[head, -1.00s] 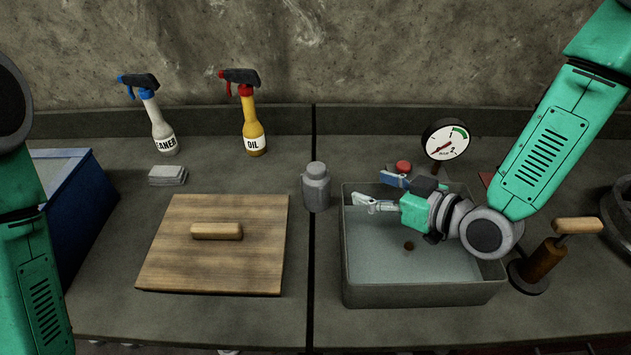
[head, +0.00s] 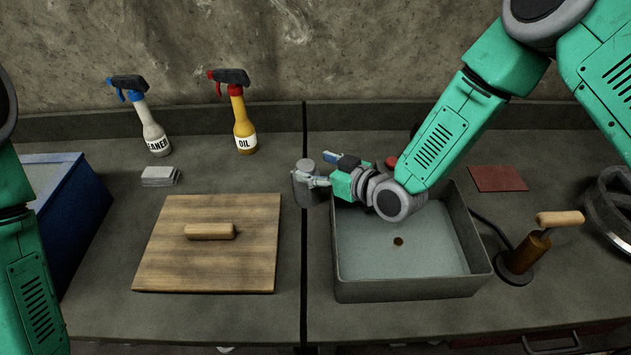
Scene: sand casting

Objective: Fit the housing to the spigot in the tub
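A grey tub (head: 420,291) with a pale floor stands right of centre. On its floor is a small brown round spot (head: 398,241), possibly the spigot; I cannot make out its shape. A grey bottle-shaped piece with a narrower top (head: 303,187), possibly the housing, stands upright just left of the tub. My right gripper (head: 328,171) reaches over the tub's back left corner, fingers spread. One finger overlaps the grey piece in the picture; I cannot tell if they touch. Of my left arm, only links show at the left edge; its gripper is out of view.
A wooden board (head: 210,255) with a handle lies left. Behind it stand a cleaner bottle (head: 153,133), an oil bottle (head: 243,130) and a grey stack (head: 160,176). A blue bin (head: 85,225) is far left.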

